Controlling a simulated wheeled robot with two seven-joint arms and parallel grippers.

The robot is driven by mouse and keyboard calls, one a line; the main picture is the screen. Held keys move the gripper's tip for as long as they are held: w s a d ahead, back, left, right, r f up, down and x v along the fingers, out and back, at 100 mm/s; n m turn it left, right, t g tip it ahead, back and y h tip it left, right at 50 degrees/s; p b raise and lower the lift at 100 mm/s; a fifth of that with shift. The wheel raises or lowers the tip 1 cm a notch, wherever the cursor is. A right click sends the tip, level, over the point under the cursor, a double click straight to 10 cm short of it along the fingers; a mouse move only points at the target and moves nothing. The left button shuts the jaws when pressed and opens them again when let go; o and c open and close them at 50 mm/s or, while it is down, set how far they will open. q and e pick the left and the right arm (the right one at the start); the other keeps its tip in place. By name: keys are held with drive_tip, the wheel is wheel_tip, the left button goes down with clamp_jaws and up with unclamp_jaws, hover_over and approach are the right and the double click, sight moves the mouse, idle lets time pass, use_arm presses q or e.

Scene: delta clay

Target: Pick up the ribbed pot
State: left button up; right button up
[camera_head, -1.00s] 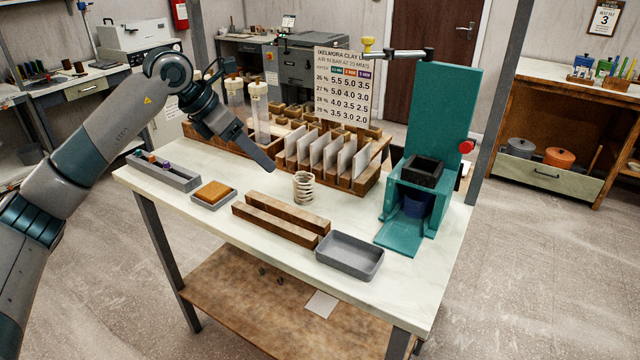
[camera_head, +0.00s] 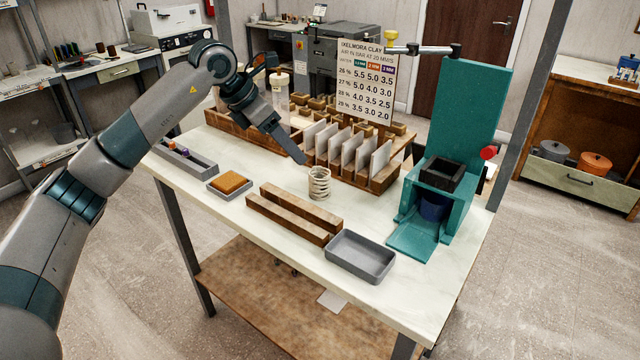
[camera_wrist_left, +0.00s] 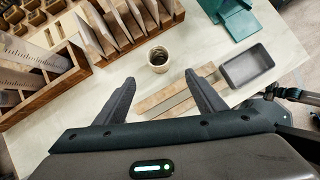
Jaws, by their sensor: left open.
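The ribbed pot (camera_head: 319,183) is a small, pale, open-topped cylinder with ridged sides, standing upright on the white table (camera_head: 375,215). In the left wrist view the pot (camera_wrist_left: 158,60) shows from above, with a dark hollow inside, just beyond and between the fingertips. My left gripper (camera_head: 302,158) is above the table, up and slightly left of the pot in the head view. In the left wrist view its two fingers (camera_wrist_left: 160,78) are spread wide with nothing between them. It does not visibly touch the pot.
A wooden rack of upright slabs (camera_head: 384,178) stands close behind the pot. Two wooden bars (camera_head: 293,216) and a grey tray (camera_head: 360,257) lie in front. A teal press (camera_head: 470,110) stands right. A sponge tray (camera_head: 229,184) and a long grey tray (camera_head: 185,158) are left.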

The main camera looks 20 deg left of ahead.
sight(320, 183)
use_arm(q)
drive_tip(key=shift+p+x, duration=1.2)
drive_tip(key=shift+x, duration=3.8)
use_arm(e)
drive_tip(key=shift+g, duration=0.4)
drive_tip(key=shift+s+d+f, duration=0.15)
drive_tip(key=shift+s, duration=0.5)
drive_tip(key=shift+s+d+f, duration=0.1)
drive_tip(key=shift+s+f, duration=0.05)
drive_tip(key=shift+s, duration=0.5)
drive_tip(key=shift+s+d+f, duration=0.15)
drive_tip(key=shift+s, duration=0.5)
use_arm(q)
drive_tip(key=shift+d+f, duration=0.1)
use_arm(e)
drive_tip(key=shift+r, duration=0.1)
